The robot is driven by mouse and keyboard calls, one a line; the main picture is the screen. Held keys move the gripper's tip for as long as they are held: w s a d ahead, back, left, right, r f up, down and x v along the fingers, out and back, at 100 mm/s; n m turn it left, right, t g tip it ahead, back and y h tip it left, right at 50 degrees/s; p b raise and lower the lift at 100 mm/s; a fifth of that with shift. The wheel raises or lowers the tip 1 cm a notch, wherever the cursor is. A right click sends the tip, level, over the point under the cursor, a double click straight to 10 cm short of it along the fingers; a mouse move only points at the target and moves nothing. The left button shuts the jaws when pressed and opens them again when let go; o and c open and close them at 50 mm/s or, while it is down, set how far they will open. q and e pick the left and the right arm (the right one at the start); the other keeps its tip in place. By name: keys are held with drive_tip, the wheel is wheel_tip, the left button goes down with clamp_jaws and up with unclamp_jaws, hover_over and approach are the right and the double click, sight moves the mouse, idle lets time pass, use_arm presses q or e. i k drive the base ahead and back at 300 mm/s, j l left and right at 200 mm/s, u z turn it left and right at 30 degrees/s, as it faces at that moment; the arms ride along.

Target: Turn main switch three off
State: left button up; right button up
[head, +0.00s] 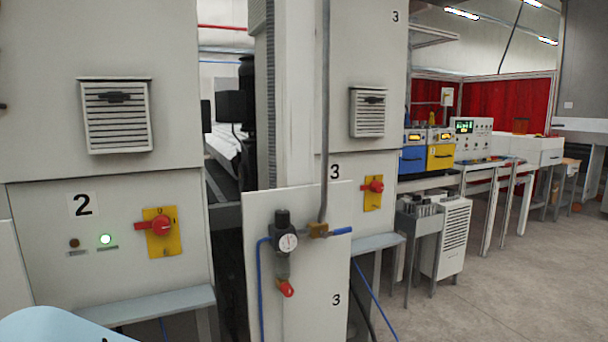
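Main switch three is a red rotary switch (374,186) on a yellow plate, on the grey cabinet marked 3 (384,75) right of centre. Its red handle appears to lie roughly level, but it is small and its exact setting is hard to read. Any lamp beside it is not visible; a white panel in front covers part of that cabinet. Neither gripper is in view.
A similar red switch (160,225) and a lit lamp (105,239) are on cabinet 2. A shelf (375,243) juts below switch three. Floor (480,300) is free at right.

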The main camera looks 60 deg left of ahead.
sight(375, 186)
drive_tip(key=i+l+u, duration=0.2)
drive_tip(key=u, duration=1.45)
drive_tip(key=i+l+z, duration=0.1)
drive_tip(key=l, duration=0.35)
drive_tip(key=i+l+z, duration=0.15)
drive_tip(key=l, duration=0.25)
drive_tip(key=i+l+z, duration=0.1)
drive_tip(key=i+l, duration=0.15)
drive_tip(key=l, duration=0.15)
drive_tip(key=i+l+z, duration=0.15)
drive_tip(key=l, duration=0.25)
drive_tip(key=i+l+z, duration=0.1)
drive_tip(key=i+l, duration=0.15)
drive_tip(key=l, duration=0.1)
